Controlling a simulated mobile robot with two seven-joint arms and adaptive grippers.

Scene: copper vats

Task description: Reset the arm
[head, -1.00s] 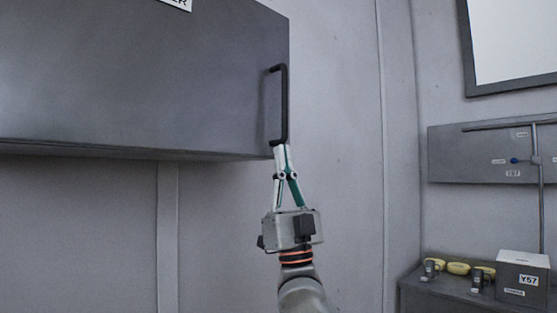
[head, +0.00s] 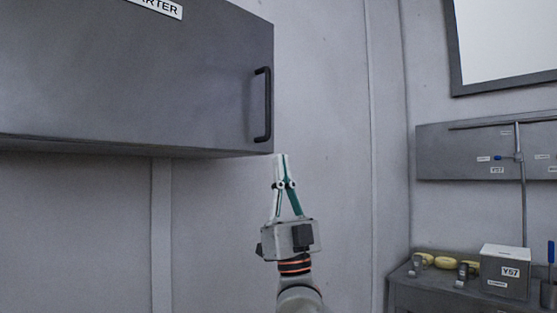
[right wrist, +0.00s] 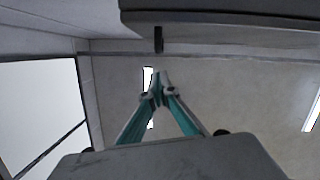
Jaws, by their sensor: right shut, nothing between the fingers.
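My right gripper (head: 280,157) stands upright in the lower middle of the head view, its fingertips together and empty. It is just below and right of the black door handle (head: 263,105) on the grey wall cabinet (head: 130,75), apart from the handle. In the right wrist view the fingertips (right wrist: 158,76) meet, with nothing between them. The cabinet's underside (right wrist: 220,32) shows at the top of that view, with a dark piece, possibly the handle (right wrist: 158,40), at its edge. My left gripper is not in view.
At the right, a dark bench (head: 400,285) carries a grey box labelled Y57 (head: 505,272) and yellow items (head: 440,262). A grey panel with a pipe (head: 450,155) and a framed white board (head: 505,40) are on the wall. The wall right of the cabinet is clear.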

